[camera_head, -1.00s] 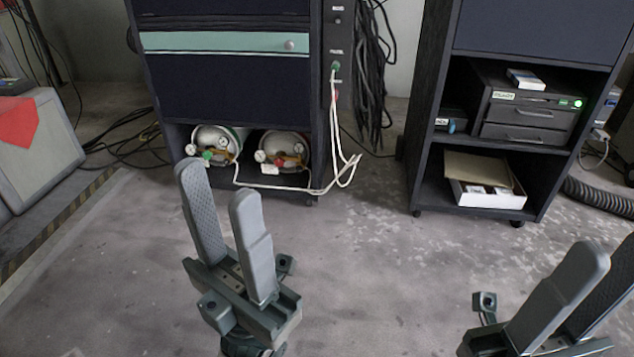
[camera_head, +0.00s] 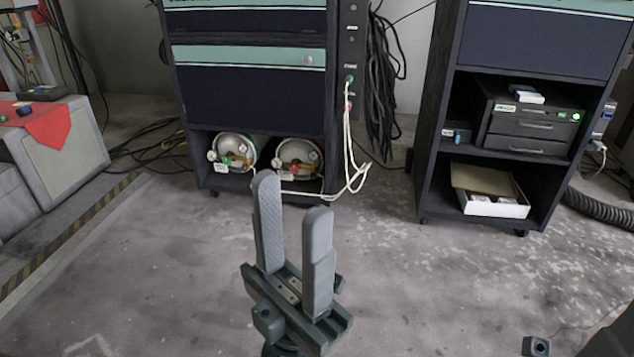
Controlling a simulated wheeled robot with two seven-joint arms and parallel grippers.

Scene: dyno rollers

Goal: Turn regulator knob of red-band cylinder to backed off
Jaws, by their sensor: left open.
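Two pale gas cylinders lie end-on in the bottom bay of the dark cabinet: a left cylinder (camera_head: 236,147) and a right cylinder (camera_head: 297,152). Each has brass fittings and small white gauges at its front. Reddish parts show on the right one's fittings. The bands and knob settings are too small to tell. My left gripper (camera_head: 292,198) is open and empty, pointing up in the picture, in front of the bay and apart from the cylinders. Its left finger overlaps the space below and between them. Only a small piece of my right gripper shows at the bottom right; its fingertips are hidden.
A white hose (camera_head: 352,160) hangs from the cabinet's right panel and loops into the bay. A second cabinet (camera_head: 436,150) with a box (camera_head: 510,208) stands right. A grey case with red cloth (camera_head: 48,129) stands left. The floor between is clear.

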